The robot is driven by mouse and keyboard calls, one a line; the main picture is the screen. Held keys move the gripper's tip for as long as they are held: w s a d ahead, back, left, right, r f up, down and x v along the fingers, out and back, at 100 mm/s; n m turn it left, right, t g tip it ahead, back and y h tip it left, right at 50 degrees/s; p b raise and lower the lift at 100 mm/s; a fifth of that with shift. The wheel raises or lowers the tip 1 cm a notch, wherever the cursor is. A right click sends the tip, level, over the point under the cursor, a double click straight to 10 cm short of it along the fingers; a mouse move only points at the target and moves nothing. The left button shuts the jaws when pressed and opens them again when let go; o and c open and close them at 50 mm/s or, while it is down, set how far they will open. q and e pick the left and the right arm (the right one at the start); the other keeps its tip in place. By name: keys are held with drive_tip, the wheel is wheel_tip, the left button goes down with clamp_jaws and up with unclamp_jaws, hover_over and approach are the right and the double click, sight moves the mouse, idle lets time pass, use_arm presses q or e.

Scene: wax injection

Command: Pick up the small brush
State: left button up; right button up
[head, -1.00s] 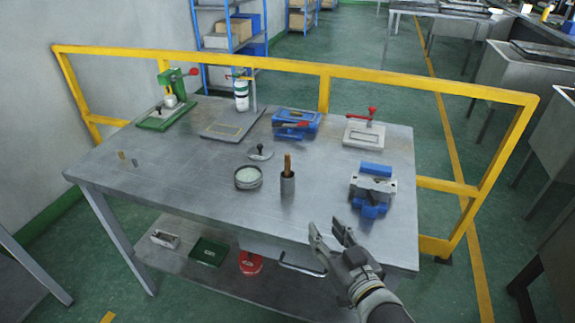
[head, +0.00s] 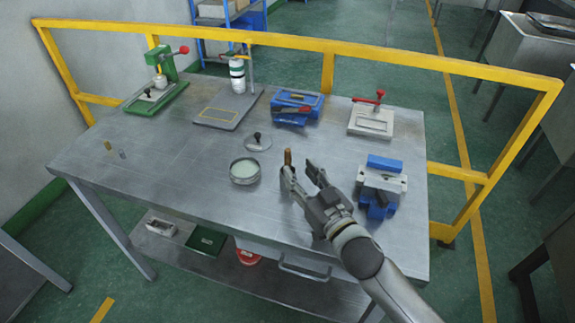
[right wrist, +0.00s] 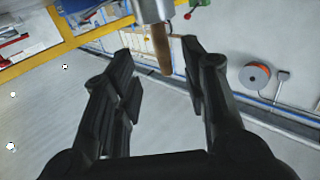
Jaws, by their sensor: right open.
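The small brush shows in the head view as a brown wooden handle (head: 287,157) standing upright. Its grey cylindrical holder is mostly hidden behind my right gripper (head: 298,168) there. In the right wrist view the brown handle (right wrist: 162,48) juts from the grey metal holder (right wrist: 151,10) and lies between my open fingers (right wrist: 158,62), nearer the right one. I see no finger closed on it. My left gripper is not in view.
On the metal table (head: 190,200), a round dish (head: 244,172) stands left of the gripper. A blue-and-grey vise (head: 381,186) stands close on its right. A blue toolbox (head: 297,104) and a white press with a red handle (head: 370,119) stand behind. The table's left front is mostly clear.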

sight(289, 162)
drive_tip(key=shift+w+a, duration=0.25)
drive_tip(key=shift+w, duration=0.15)
drive_tip(key=shift+w+a, duration=0.2)
drive_tip(key=shift+w, duration=0.15)
drive_tip(key=p+x, duration=0.1)
drive_tip(key=x, duration=0.3)
drive_tip(key=shift+s+a, duration=0.1)
drive_tip(key=shift+a, duration=0.05)
drive_tip(key=shift+w+a, duration=0.1)
drive_tip(key=shift+w, duration=0.15)
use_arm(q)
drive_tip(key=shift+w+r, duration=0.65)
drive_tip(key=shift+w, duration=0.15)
use_arm(e)
drive_tip(key=shift+w, duration=0.1)
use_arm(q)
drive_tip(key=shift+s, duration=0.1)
use_arm(e)
clamp_jaws()
